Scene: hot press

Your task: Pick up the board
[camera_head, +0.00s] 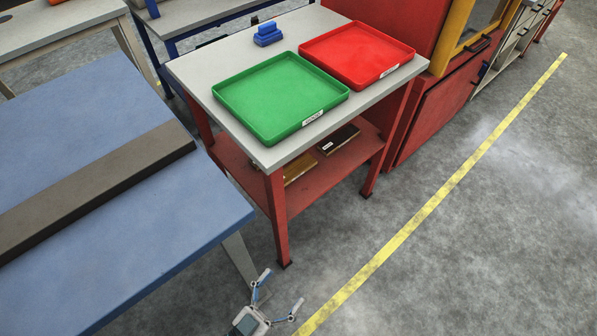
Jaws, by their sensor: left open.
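A long dark grey-brown board (95,178) lies flat on the blue table (160,255) at the left. It runs from the left picture edge up toward the table's right side, and its left end is cut off. My left gripper (281,289) is at the bottom of the view, with its two fingers spread apart and nothing between them. It is to the right of the blue table's near corner, apart from the board. My right gripper is not in view.
A red-legged workbench (283,167) bears a green tray (281,98), a red tray (357,53) and a blue object (267,35). Small boxes sit on its lower shelf (305,190). A red machine (425,120) stands behind. Grey floor with a yellow line (435,203) is clear at right.

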